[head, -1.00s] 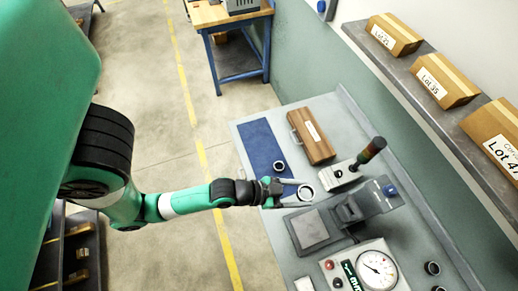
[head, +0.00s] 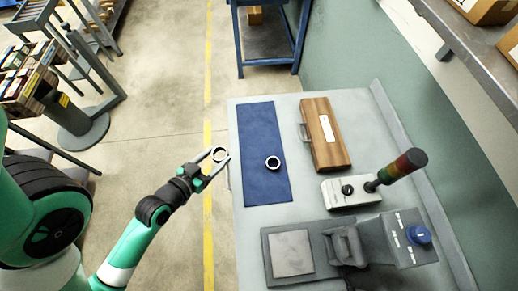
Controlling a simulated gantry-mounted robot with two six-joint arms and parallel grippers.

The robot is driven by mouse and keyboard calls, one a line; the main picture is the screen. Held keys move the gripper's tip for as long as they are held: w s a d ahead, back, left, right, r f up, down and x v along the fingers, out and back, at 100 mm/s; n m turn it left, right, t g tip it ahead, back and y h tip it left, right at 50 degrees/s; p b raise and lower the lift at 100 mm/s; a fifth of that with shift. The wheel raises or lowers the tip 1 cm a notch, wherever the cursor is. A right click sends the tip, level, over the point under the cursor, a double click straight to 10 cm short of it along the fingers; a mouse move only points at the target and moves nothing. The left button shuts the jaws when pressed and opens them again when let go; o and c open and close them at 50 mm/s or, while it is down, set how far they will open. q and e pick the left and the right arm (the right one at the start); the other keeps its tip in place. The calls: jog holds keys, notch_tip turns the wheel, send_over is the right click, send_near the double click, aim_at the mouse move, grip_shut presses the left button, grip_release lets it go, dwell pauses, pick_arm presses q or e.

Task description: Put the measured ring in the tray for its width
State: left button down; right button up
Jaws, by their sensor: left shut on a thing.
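A metal ring (head: 219,154) sits between the fingertips of my left gripper (head: 216,160). The gripper is shut on it and holds it over the floor, just off the bench's left edge. I cannot pick out any tray marked for a width. My right gripper is not in view.
The bench (head: 232,235) holds a wooden case (head: 325,135), a signal light (head: 402,167) on a control box and a grey machine (head: 345,245). A rack of boxes (head: 35,80) and a stand (head: 85,130) are at the left. The floor between is clear.

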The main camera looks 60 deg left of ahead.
pick_arm(q)
jog(key=w+d+b+x, duration=0.1)
jog(key=d+x, duration=0.1)
jog(key=x, duration=0.7)
jog(key=b, duration=0.3)
send_over(251, 151)
jog(key=f, duration=0.5)
jog(key=shift+s+d+f, duration=0.1)
jog(key=shift+s+f, duration=0.1)
jog(key=shift+f, duration=0.2)
jog(key=shift+w+f+b, duration=0.2)
jog(key=shift+f+b, duration=0.4)
jog(key=shift+f, duration=1.2)
jog(key=shift+f, duration=0.25)
jog(key=shift+c, duration=0.5)
grip_release()
